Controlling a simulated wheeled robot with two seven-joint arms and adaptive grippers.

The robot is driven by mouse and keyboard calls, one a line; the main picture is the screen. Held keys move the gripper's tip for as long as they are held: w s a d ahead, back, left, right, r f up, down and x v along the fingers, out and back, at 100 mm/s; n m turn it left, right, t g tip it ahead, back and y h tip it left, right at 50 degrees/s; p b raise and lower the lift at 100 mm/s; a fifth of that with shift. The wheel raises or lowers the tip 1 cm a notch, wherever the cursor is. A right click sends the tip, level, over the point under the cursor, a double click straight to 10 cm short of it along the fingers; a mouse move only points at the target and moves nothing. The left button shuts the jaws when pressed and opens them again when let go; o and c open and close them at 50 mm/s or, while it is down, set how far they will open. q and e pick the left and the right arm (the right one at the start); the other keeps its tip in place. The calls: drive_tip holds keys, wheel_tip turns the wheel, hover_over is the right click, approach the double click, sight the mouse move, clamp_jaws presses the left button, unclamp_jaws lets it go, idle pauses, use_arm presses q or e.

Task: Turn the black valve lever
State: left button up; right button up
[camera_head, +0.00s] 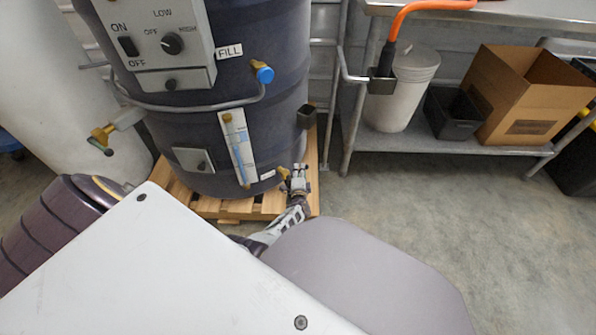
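The large dark drum-shaped hopper (205,120) stands on a wooden pallet. Near its bottom right is a small brass valve fitting (284,173). My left gripper (299,171) is right beside this fitting, its fingertips pointing toward the hopper. The fingers are too small to tell whether they are open, shut or touching the valve. I cannot make out a black lever there; the gripper may hide it. A second brass valve (103,134) sticks out on the hopper's left side, with a dark end at its lower tip. My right gripper is not in view.
A control panel (155,35), a blue-capped fill port (263,74) and a sight gauge (239,147) are on the hopper. A metal shelf (450,147) at right holds a bucket (400,88), a black bin (450,115) and a cardboard box (525,95).

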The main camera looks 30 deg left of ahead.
use_arm(q)
drive_tip(key=shift+w, duration=0.15)
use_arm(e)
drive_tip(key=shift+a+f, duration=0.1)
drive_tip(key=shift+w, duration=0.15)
use_arm(q)
clamp_jaws()
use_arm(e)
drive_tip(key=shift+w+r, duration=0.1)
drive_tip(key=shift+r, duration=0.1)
